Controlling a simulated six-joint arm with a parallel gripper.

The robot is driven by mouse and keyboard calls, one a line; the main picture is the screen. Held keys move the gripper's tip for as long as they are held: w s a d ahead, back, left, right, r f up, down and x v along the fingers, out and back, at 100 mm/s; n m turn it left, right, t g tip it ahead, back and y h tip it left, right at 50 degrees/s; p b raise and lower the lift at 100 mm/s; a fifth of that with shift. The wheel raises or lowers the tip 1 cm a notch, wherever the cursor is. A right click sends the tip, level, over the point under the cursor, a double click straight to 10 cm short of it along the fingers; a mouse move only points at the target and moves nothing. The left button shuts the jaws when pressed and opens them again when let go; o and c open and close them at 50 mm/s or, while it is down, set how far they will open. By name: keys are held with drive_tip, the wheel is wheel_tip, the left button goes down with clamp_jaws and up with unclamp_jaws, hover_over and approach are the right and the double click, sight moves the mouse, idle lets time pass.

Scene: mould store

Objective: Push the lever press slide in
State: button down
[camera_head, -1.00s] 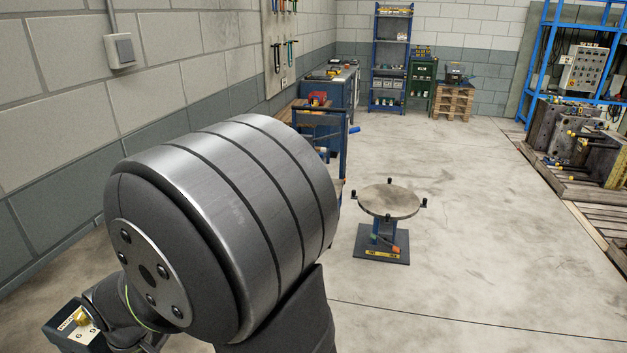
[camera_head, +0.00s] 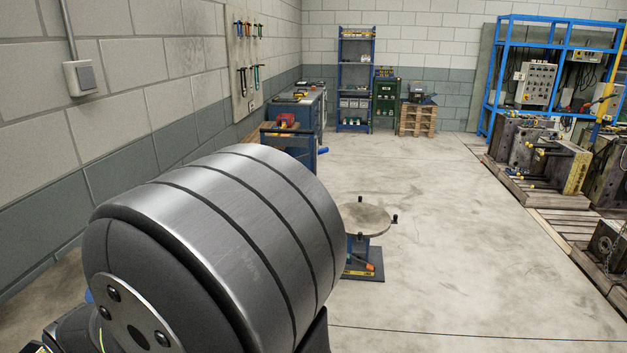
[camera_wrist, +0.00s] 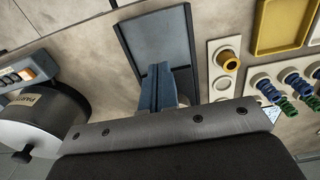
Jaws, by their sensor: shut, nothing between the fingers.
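My gripper (camera_wrist: 161,70) shows in the wrist view as two blue fingers side by side, shut, with nothing seen between them. They point over a dark blue-grey rectangular plate or tray (camera_wrist: 182,30) with a raised rim. I cannot tell whether this is part of the lever press, or whether the fingers touch it. No lever or slide can be made out for certain in either view. In the head view my large grey arm link fills the lower left and the gripper does not show.
In the wrist view, a grey round container (camera_wrist: 40,122) lies left; a panel with a brass-coloured knob (camera_wrist: 229,62), a yellow tray (camera_wrist: 282,25) and coloured coils (camera_wrist: 294,83) lie right. In the head view, a round-topped stand (camera_head: 364,219) is on largely clear floor, with moulds (camera_head: 540,160) on pallets right.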

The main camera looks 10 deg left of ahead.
drive_tip(key=d+r, duration=0.3)
drive_tip(key=r, duration=0.4)
idle(0.5)
drive_tip(key=shift+a+f, duration=0.55)
drive_tip(key=shift+f, duration=0.65)
drive_tip(key=shift+a+f, duration=0.55)
drive_tip(key=shift+f, duration=0.65)
drive_tip(key=shift+a+f, duration=0.55)
drive_tip(key=shift+f, duration=0.65)
drive_tip(key=shift+r, duration=0.1)
drive_tip(key=d+r, duration=0.3)
drive_tip(key=r, duration=0.4)
drive_tip(key=f, duration=0.2)
drive_tip(key=a+f, duration=0.1)
drive_tip(key=f, duration=0.1)
drive_tip(key=a+f, duration=0.1)
drive_tip(key=f, duration=0.1)
drive_tip(key=shift+a+f, duration=0.25)
drive_tip(key=shift+f, duration=0.05)
drive_tip(key=a+f, duration=0.2)
drive_tip(key=shift+a+f, duration=0.15)
drive_tip(key=shift+a, duration=0.15)
drive_tip(key=d, duration=0.6)
drive_tip(key=shift+d, duration=0.55)
